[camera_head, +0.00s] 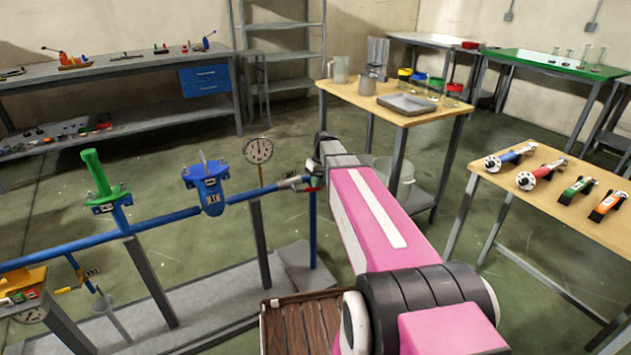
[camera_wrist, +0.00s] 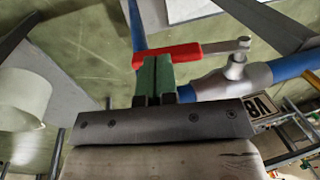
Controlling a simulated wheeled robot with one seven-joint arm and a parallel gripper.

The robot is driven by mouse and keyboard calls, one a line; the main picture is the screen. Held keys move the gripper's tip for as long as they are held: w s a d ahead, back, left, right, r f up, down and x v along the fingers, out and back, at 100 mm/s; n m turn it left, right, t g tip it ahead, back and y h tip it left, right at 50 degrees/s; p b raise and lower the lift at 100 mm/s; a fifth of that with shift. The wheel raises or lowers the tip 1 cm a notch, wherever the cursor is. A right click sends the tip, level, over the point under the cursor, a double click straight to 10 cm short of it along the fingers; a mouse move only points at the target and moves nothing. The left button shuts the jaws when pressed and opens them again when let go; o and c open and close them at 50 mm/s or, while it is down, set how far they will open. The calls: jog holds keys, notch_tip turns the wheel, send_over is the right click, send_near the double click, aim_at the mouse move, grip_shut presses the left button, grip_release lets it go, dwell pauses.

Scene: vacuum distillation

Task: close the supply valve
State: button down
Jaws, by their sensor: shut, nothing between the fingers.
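A valve with a red lever handle (camera_wrist: 185,53) sits on the blue pipe (camera_wrist: 285,66) in the wrist view. The lever lies across the picture, with its grey metal end at the right, near the grey valve body (camera_wrist: 235,68). My gripper (camera_wrist: 155,62) is shut and empty. Its green fingertips are at the left part of the lever; I cannot tell if they touch it. In the head view the red lever (camera_head: 314,188) is small at the right end of the pipe, and my arm largely hides the gripper. No readable label confirms this as the supply valve.
Along the pipe stand a gauge (camera_head: 258,151), a blue valve (camera_head: 207,184) and a green-handled valve (camera_head: 101,178). A wooden table (camera_head: 400,112) with containers stands behind my arm. Another table (camera_head: 560,195) with several handled tools is at the right.

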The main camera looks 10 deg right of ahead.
notch_tip(320, 180, down, 3)
jog(key=g+y, duration=0.1)
jog(key=y, duration=0.2)
jog(key=shift+w+d+r, duration=0.1)
jog(key=shift+f, duration=0.55)
jog(key=shift+r, duration=0.3)
jog(key=d+f+v, duration=0.1)
jog(key=d+v, duration=0.1)
jog(key=v, duration=1.1)
jog(key=shift+y, duration=0.8)
jog(key=x, duration=1.3)
jog(key=shift+a+r, duration=0.1)
jog(key=shift+a, duration=0.1)
jog(key=shift+s+a+f, duration=0.15)
jog(key=shift+s+f, duration=0.05)
jog(key=shift+f, duration=0.05)
